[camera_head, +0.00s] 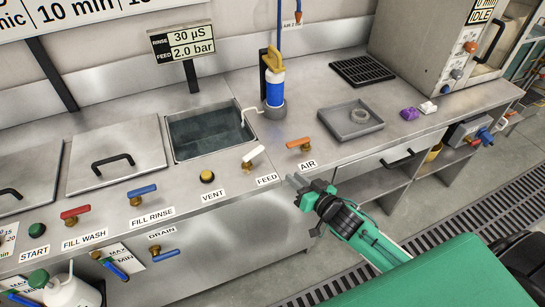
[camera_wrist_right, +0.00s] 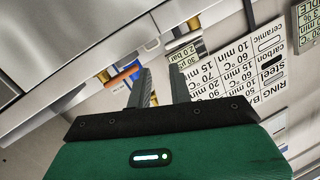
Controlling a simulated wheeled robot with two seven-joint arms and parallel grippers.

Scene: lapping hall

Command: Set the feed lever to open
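The feed lever (camera_head: 254,156) has a white handle on a brass fitting, above the FEED label (camera_head: 267,180) on the steel counter. Its handle slants up to the right in the head view. The orange air lever (camera_head: 300,142) is to its right, above the AIR label (camera_head: 307,165). My right gripper (camera_head: 308,184) is in front of the counter edge, below the AIR label, apart from both levers. In the right wrist view its two fingers (camera_wrist_right: 160,70) are spread with nothing between them. The orange lever (camera_wrist_right: 122,78) shows there beside one finger. My left gripper is out of view.
A steel sink (camera_head: 210,130) lies left of the feed lever. A blue and yellow filter unit (camera_head: 274,85) stands behind the levers. A grey tray (camera_head: 350,122) with a ring sits to the right. The display (camera_head: 192,45) reads 30 µS and 2.0 bar.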

